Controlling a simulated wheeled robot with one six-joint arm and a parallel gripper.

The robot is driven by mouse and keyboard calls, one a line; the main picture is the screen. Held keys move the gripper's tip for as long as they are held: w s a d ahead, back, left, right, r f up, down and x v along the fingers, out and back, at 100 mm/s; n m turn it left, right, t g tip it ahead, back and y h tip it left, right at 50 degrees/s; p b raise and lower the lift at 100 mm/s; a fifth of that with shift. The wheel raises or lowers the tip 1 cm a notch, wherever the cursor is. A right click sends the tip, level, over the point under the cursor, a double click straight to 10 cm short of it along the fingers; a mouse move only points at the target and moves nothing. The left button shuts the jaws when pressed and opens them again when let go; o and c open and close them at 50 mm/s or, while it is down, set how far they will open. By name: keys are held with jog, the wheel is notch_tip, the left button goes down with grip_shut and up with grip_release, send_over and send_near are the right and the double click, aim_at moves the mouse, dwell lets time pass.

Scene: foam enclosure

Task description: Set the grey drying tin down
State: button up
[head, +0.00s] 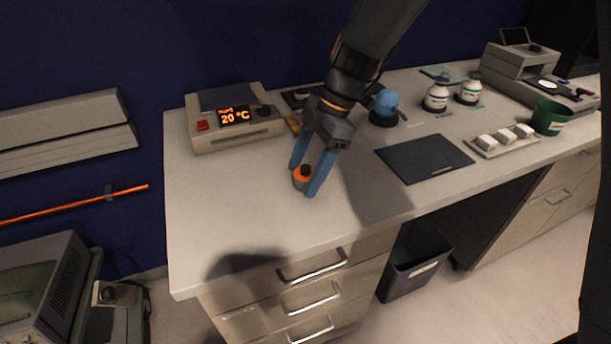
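A heating unit (235,130) reading 20 °C stands left behind the tin. A dark mat (424,158) lies to the right, with a tray of white blocks (501,141) and a green pot (550,118) beyond. Bottles (436,97) stand behind. Bench room is clear left and front.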

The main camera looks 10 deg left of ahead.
jog(key=c, duration=1.2)
jog(key=shift+o, duration=0.2)
jog(key=shift+r, duration=0.1)
